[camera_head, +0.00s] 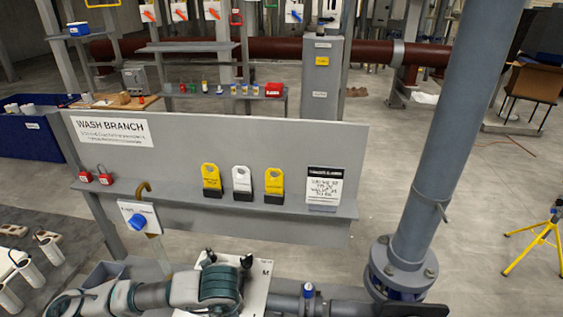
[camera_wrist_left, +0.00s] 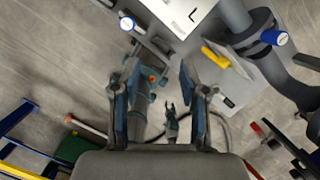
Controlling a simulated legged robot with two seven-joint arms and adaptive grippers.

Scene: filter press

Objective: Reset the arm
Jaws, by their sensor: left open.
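My left arm (camera_head: 150,296) comes in low from the left in the head view, with its dark teal joint near the bottom middle. Its fingertips cannot be made out there. In the left wrist view my left gripper (camera_wrist_left: 155,92) is open, with two blue-grey fingers well apart. Nothing is held between the fingers. Grey and teal parts and a small dark claw-like part show beyond and between them; I cannot tell what these belong to. I cannot make out my right gripper in either view.
The grey WASH BRANCH panel (camera_head: 150,165) stands ahead, its shelf holding yellow and white tags and red padlocks (camera_head: 105,178). A blue-handled valve (camera_head: 138,221) is close to the arm. A thick grey pipe (camera_head: 440,130) rises at the right. A yellow tripod (camera_head: 540,240) stands far right.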

